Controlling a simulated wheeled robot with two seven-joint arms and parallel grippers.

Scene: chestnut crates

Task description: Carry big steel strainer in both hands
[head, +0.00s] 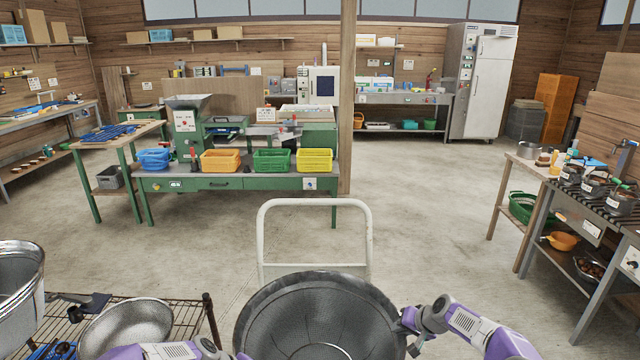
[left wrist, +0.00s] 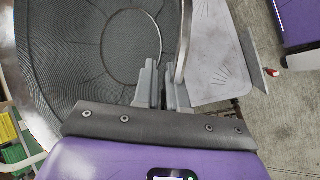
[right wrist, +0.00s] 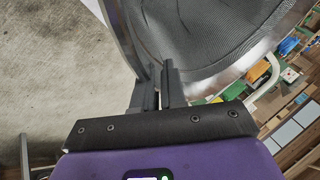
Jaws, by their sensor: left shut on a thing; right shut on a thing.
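The big steel strainer (head: 318,318) is a wide dark mesh bowl with a metal rim, at the bottom middle of the head view. My right gripper (head: 408,318) is shut on its right rim. In the right wrist view the fingers (right wrist: 163,88) pinch the rim, with the strainer's mesh (right wrist: 210,40) beyond. My left gripper is shut on the rim at the left side; in the left wrist view its fingers (left wrist: 160,88) close near the rim beside the strainer's mesh (left wrist: 90,50). In the head view the left fingertips are hidden at the bottom edge.
A white cart handle (head: 314,204) stands just beyond the strainer. A wire rack (head: 185,308) with another steel bowl (head: 128,328) and a metal pot (head: 18,290) is at left. A green workbench (head: 240,182) with crates stands ahead. A stove bench (head: 575,200) is at right. Open concrete floor lies between.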

